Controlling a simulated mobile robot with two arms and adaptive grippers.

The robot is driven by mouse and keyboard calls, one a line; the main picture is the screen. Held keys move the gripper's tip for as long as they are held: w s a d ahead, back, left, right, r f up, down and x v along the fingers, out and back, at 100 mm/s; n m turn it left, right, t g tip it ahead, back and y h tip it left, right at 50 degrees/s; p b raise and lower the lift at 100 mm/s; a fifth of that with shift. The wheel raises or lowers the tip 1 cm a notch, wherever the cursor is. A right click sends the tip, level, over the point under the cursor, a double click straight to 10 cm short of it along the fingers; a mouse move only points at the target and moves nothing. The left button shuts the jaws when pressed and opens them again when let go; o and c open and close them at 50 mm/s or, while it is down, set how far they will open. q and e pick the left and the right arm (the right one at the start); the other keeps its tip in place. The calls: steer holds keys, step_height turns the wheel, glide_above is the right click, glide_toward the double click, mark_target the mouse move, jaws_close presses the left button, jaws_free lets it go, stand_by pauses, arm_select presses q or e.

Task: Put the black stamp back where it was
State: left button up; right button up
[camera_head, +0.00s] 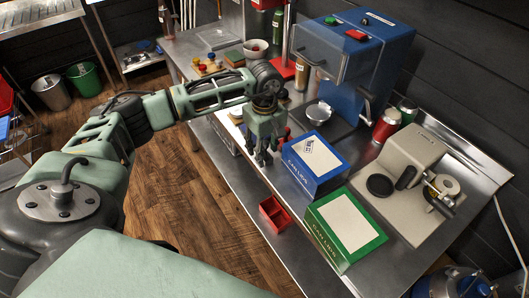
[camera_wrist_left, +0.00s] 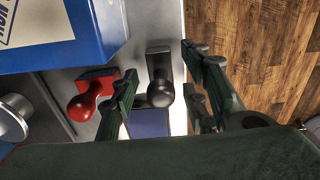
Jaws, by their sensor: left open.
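My left gripper (camera_head: 262,157) is open over the counter, left of the blue box. In the left wrist view its two pairs of fingers (camera_wrist_left: 158,75) stand on either side of a black stamp (camera_wrist_left: 160,82). The stamp has a round black knob and a dark rectangular base. It stands on the metal surface near the counter's edge, and I see no clear finger contact. A red stamp (camera_wrist_left: 91,94) stands just left of the left fingers. A blue pad (camera_wrist_left: 148,122) shows below the black stamp. In the head view the gripper hides the black stamp. My right gripper is not in view.
A blue box (camera_head: 315,164) stands right of the gripper, with a green box (camera_head: 345,226) nearer. A small red tray (camera_head: 274,214) lies near the counter's front edge. A large blue machine (camera_head: 350,65) stands behind. Wooden floor lies left of the counter.

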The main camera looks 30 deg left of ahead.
mark_target(265, 142)
arm_select(q)
step_height(265, 142, up, 10)
steer(key=b, duration=0.3)
steer(key=shift+f, duration=0.25)
steer(key=shift+r, duration=0.45)
